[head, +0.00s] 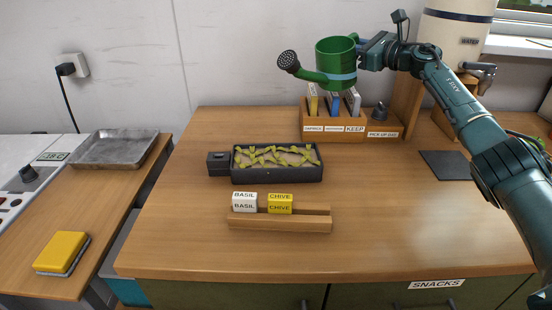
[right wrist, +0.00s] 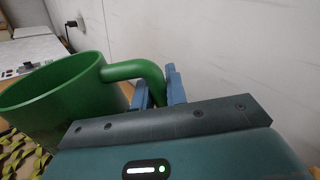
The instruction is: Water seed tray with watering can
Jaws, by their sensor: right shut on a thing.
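The green watering can (head: 337,62) is held up in the air in the head view, above and behind the seed tray. Its grey rose (head: 288,61) points to the left. My right gripper (head: 362,52) is shut on the can's handle; in the right wrist view the fingers (right wrist: 160,92) close around the green handle beside the can body (right wrist: 62,100). The black seed tray (head: 277,174) lies on the wooden counter with yellow-green seedlings (head: 277,156) in it. No water shows coming from the rose. My left gripper is not in view.
A wooden holder (head: 350,122) with labelled packets stands behind the tray. A rack (head: 280,223) with BASIL and CHIVE labels is in front. A cream WATER container (head: 448,45) is at the back right. A metal tray (head: 112,149) and yellow sponge (head: 62,252) are at left.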

